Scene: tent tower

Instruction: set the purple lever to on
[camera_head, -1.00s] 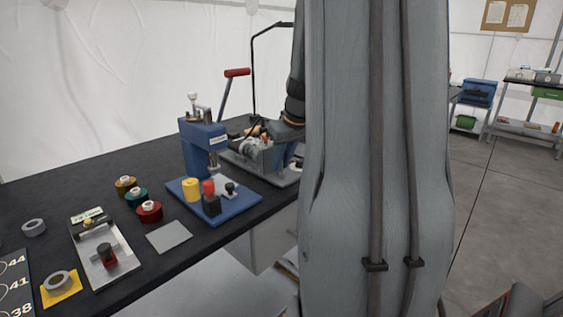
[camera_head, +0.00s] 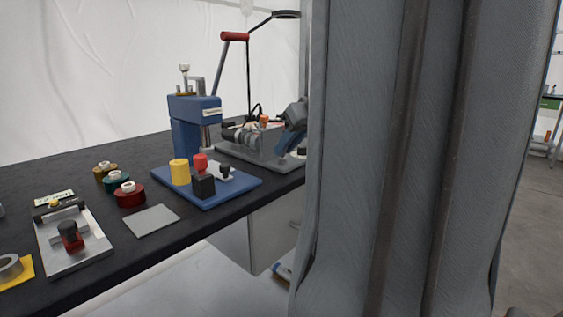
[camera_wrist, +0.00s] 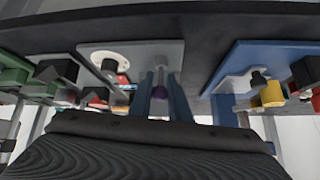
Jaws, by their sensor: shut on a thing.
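A black table (camera_head: 100,262) runs along the left. On it stand a blue press (camera_head: 195,125) with a red-handled lever, a yellow cylinder (camera_head: 179,172), several coloured spools and a grey fixture (camera_head: 72,240). The wrist view shows a blue plate (camera_wrist: 262,60) close on the right.

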